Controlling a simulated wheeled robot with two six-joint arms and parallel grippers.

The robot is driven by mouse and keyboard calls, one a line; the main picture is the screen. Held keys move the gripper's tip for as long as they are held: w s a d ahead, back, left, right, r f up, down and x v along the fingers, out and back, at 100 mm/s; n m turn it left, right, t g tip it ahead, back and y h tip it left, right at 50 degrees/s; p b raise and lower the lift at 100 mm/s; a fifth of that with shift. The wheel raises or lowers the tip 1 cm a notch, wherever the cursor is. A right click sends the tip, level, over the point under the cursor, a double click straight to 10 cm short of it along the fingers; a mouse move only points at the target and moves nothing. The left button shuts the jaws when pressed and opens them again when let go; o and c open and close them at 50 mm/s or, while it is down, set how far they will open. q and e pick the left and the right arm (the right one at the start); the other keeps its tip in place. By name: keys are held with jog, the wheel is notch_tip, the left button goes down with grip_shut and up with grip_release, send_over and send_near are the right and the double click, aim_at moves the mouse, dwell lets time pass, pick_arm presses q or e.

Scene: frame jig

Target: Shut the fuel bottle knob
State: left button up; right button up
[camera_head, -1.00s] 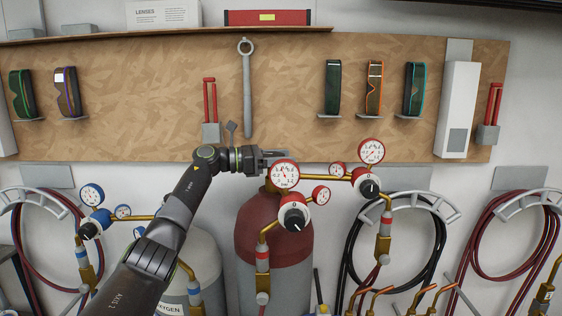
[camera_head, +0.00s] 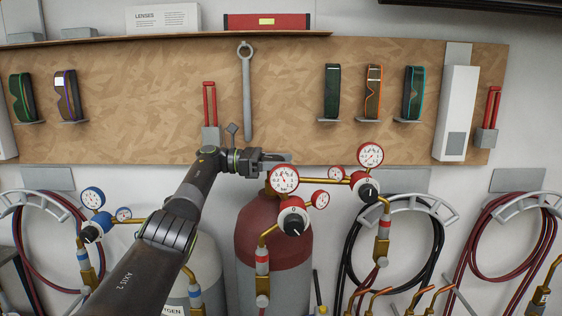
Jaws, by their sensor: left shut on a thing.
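The fuel bottle (camera_head: 258,235) is the cylinder with a dark red top and grey body, standing upright below the board. Its brass valve fittings carry white-faced gauges with red rims (camera_head: 284,179) and a red-and-black regulator knob (camera_head: 293,217). My left gripper (camera_head: 272,158) comes in from the left at the top of the bottle, just above and behind the nearest gauge. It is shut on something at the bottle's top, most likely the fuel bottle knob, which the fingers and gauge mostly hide. My right gripper is not in view.
A grey oxygen bottle (camera_head: 207,265) with blue-rimmed gauges (camera_head: 92,198) stands to the left, partly behind my arm. A second red gauge (camera_head: 370,154) and regulator are close on the right. A wrench (camera_head: 246,90) and goggles (camera_head: 373,90) hang on the board above.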

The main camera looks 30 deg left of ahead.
aim_at(281, 158)
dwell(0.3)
pick_arm(q)
jog(key=o, duration=1)
notch_tip(281, 158, up, 6)
jog(key=shift+f+b, duration=0.15)
jog(key=shift+b, duration=0.15)
jog(key=shift+r+p, duration=0.9)
jog(key=shift+r, duration=1.25)
